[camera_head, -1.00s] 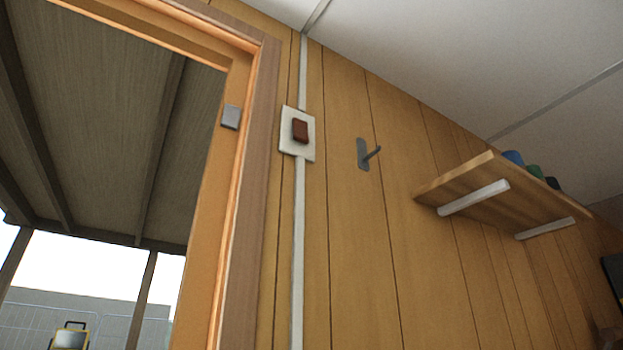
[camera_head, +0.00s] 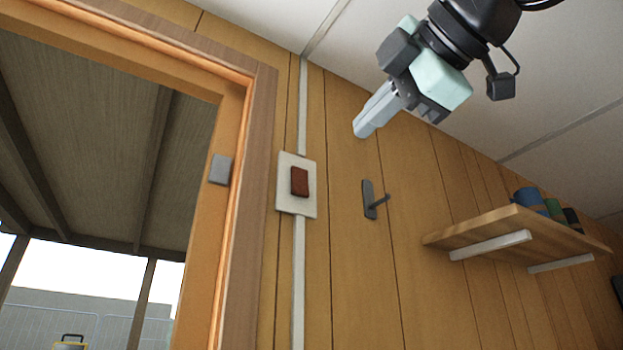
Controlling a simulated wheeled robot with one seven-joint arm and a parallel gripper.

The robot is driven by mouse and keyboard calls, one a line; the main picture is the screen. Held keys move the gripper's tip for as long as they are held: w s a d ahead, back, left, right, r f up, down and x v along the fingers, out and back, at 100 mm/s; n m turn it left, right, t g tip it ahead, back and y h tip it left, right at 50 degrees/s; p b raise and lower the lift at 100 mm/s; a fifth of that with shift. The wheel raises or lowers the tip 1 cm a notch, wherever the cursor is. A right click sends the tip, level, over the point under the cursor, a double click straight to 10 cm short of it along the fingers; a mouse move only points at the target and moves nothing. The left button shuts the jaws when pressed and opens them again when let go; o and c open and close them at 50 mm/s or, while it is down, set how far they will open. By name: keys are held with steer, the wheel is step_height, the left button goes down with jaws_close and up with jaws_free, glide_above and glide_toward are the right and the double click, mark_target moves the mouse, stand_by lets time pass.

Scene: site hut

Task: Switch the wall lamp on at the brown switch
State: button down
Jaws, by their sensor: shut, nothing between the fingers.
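The brown switch (camera_head: 299,182) is a small rocker on a white wall plate (camera_head: 296,205), fixed to the wood-panelled wall just right of the door frame. A white conduit runs up and down from the plate. My gripper (camera_head: 361,131) comes in from the upper right with its fingers shut and empty. It points down and left, and its tips show above and to the right of the switch, apart from it in the picture. How far the tips are from the wall is hard to tell. No wall lamp can be made out.
A wooden shelf (camera_head: 510,230) on white brackets holds several mugs or cans farther right. The open doorway with its wooden frame (camera_head: 243,200) is on the left, with a grey plate on the jamb.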

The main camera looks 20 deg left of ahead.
steer(key=p, duration=0.8)
glide_toward(301, 191)
steer(key=x, duration=0.5)
steer(key=shift+w+a+r, duration=0.1)
steer(key=shift+a+r, duration=0.15)
steer(key=shift+r, duration=0.05)
steer(key=shift+w+a+f+p, duration=0.3)
steer(key=shift+w+a+p, duration=0.1)
steer(key=shift+w+a, duration=0.1)
steer(key=shift+w+a+f+b, duration=0.1)
steer(key=shift+w+f+b, duration=0.15)
steer(key=shift+b, duration=0.7)
steer(key=shift+s+r+p, duration=0.1)
steer(key=shift+r+p, duration=0.05)
steer(key=shift+p, duration=0.15)
